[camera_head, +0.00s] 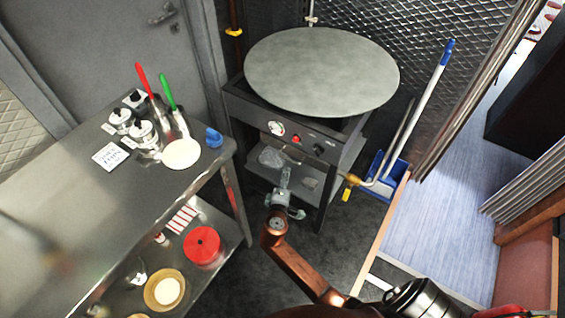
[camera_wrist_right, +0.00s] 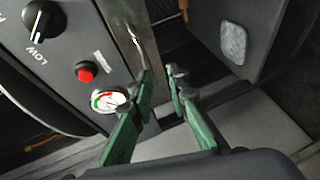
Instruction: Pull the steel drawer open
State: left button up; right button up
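I cannot pick out a drawer front or drawer handle for certain. A steel table (camera_head: 75,205) with a lower shelf stands at the left in the head view. My right gripper (camera_head: 285,200) is in front of the dark griddle stand (camera_head: 240,105), low and near its lower shelf. In the right wrist view the green fingers of my right gripper (camera_wrist_right: 163,92) are apart, with nothing seen held between them. Beyond them are the stand's panel with a gauge (camera_wrist_right: 108,100), a red button (camera_wrist_right: 86,71) and a LOW knob (camera_wrist_right: 38,22). My left gripper is not in view.
A round griddle plate (camera_head: 322,70) tops the stand. The table holds canisters (camera_head: 143,133), red- and green-handled tools and a pale disc (camera_head: 182,154). A red tub (camera_head: 203,246) is on its lower shelf. A blue dustpan (camera_head: 384,166) and pole stand right of the griddle.

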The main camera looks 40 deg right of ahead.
aim_at(289, 159)
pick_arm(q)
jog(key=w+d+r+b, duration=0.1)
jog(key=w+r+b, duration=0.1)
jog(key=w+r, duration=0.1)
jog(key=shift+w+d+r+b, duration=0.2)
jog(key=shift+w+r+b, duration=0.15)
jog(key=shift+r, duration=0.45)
pick_arm(e)
jog(key=shift+h, duration=0.3)
jog(key=shift+r+x, duration=0.25)
jog(key=shift+x, duration=1.05)
jog(key=shift+r+x, duration=0.25)
jog(key=shift+x, duration=1.05)
jog(key=shift+r+x, duration=0.25)
jog(key=shift+x, duration=1.05)
jog(key=shift+w+r, duration=0.1)
jog(key=shift+c, duration=0.7)
grip_shut()
